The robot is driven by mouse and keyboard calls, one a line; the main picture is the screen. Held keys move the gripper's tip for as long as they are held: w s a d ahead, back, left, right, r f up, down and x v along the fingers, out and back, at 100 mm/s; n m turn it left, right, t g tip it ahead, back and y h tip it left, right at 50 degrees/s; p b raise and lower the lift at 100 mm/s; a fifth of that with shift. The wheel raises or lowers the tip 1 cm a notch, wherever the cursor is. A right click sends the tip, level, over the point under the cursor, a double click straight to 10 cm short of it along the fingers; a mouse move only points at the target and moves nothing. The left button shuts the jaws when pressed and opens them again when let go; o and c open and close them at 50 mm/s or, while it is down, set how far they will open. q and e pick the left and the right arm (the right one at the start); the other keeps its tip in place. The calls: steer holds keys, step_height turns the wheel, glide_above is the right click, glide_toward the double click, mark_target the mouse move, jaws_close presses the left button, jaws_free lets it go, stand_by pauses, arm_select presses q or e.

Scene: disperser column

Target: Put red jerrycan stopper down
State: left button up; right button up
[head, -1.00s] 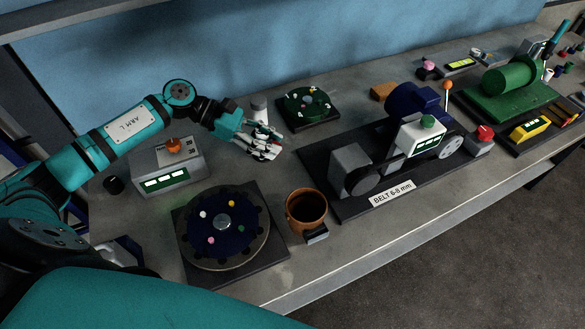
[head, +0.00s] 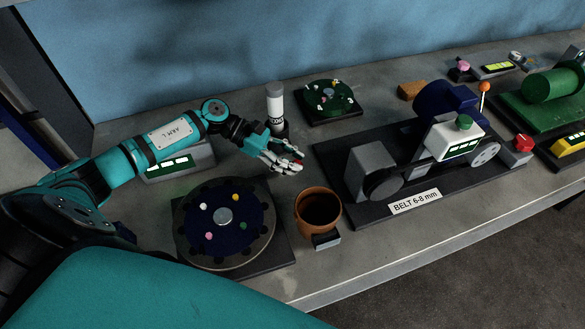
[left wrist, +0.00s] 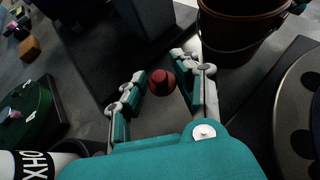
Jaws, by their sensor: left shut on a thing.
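The red jerrycan stopper (left wrist: 162,82) is a small red plug. In the left wrist view it sits between the fingertips of my left gripper (left wrist: 160,88). In the head view only a small red spot of it shows at the fingers. My left gripper (head: 292,163) is shut on it, above the grey bench (head: 262,283), behind and a little left of the brown pot (head: 319,210). Whether the stopper touches the bench I cannot tell; it looks held above it. My right gripper is not in view.
A dark blue disc with coloured pegs (head: 222,240) lies left of the pot. A white-and-grey cylinder (head: 275,102) stands behind my gripper, near a green disc (head: 330,95). The belt machine's dark base (head: 337,165) is on the right. Narrow bare bench lies between them.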

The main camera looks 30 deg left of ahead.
mark_target(292, 179)
arm_select(q)
steer(key=shift+f, duration=0.4)
step_height(292, 179, down, 3)
steer(key=shift+f+p, duration=0.2)
steer(key=shift+p, duration=0.35)
steer(key=shift+f, duration=0.15)
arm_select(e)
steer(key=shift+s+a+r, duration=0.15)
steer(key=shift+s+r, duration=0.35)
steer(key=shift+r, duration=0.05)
arm_select(q)
steer(key=shift+f+b, duration=0.2)
steer(key=shift+b, duration=0.1)
steer(key=o, duration=0.8)
steer(key=shift+r, duration=0.1)
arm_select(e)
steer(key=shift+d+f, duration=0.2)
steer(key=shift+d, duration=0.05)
arm_select(q)
steer(key=shift+r, duration=0.1)
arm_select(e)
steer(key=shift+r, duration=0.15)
